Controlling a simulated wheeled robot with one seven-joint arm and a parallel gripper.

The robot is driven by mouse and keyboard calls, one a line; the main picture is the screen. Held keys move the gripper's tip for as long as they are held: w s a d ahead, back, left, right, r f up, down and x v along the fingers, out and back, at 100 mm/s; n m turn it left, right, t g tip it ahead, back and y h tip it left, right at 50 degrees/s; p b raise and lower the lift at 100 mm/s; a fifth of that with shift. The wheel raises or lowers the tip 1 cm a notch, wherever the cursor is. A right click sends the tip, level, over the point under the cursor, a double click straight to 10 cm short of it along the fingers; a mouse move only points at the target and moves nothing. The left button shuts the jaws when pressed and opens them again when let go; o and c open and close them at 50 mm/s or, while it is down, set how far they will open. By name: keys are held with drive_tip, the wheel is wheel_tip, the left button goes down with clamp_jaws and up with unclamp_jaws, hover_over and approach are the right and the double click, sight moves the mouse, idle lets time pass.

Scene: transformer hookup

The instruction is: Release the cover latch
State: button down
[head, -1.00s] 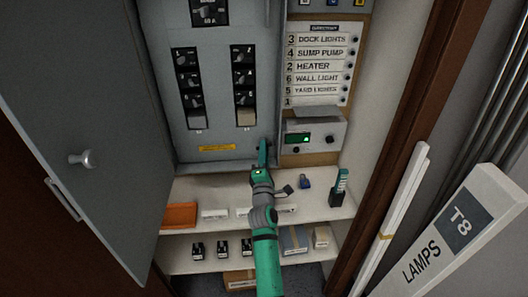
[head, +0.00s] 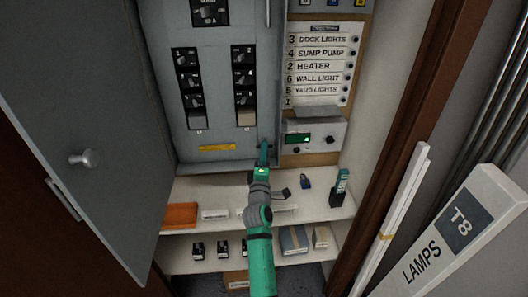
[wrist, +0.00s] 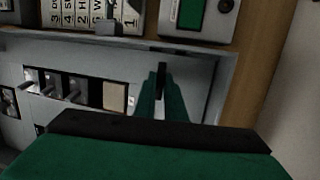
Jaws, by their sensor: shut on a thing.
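The grey panel cover (head: 218,135) has rows of black breaker switches and stands upright in the cabinet, apparently closed. My gripper (head: 263,152) is at its lower right corner in the head view, reaching up from below. In the wrist view my gripper's green fingers (wrist: 161,104) are closed around a dark upright piece, which looks like the cover latch (wrist: 161,76). In the head view the fingers mostly hide the latch.
A box with a green display (head: 298,139) sits just right of my gripper. Below is a white shelf (head: 225,186) with an orange box (head: 180,216), a blue padlock (head: 305,181) and a green-and-black tester (head: 341,187). The grey cabinet door (head: 75,110) hangs open at the left.

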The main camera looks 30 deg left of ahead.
drive_tip(key=c, duration=1.8)
unclamp_jaws()
drive_tip(key=v, duration=1.1)
